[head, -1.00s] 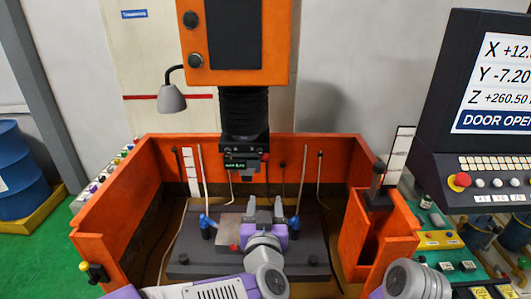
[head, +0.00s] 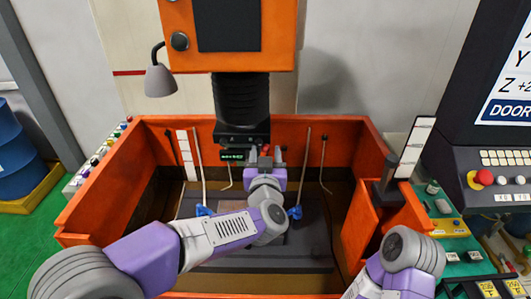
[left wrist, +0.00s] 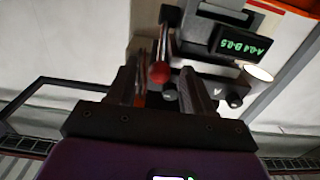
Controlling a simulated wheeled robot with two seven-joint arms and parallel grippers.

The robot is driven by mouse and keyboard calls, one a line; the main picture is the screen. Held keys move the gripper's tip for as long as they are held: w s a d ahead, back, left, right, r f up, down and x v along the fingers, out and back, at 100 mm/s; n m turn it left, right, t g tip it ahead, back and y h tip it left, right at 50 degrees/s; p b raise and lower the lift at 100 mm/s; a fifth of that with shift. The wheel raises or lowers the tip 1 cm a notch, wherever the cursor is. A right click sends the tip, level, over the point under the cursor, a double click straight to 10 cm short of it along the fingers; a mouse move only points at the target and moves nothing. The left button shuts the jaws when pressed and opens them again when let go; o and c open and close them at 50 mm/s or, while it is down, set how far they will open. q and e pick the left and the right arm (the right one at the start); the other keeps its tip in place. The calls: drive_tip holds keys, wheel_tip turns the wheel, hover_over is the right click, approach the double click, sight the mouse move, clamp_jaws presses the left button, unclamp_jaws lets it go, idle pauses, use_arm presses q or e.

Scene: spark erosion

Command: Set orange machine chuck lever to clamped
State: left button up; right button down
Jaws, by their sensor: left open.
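The machine chuck (head: 240,141) is a dark block with a green-lit display, hanging below the black bellows of the orange machine head. Its lever ends in a red ball (left wrist: 160,72), which also shows small in the head view beside the chuck. My left gripper (head: 265,156) is raised in front of the chuck. In the left wrist view its two dark fingers (left wrist: 163,85) are open, with the red ball between them in the picture; contact cannot be told. My right arm shows at the lower right; its gripper is out of view.
Orange tank walls (head: 112,183) surround the work area on several sides. A dark worktable (head: 310,235) with blue-handled clamps lies below my left arm. Thin pale hoses (head: 304,165) rise near the back wall. A control console (head: 490,180) stands at the right.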

use_arm(q)
clamp_jaws()
idle(0.3)
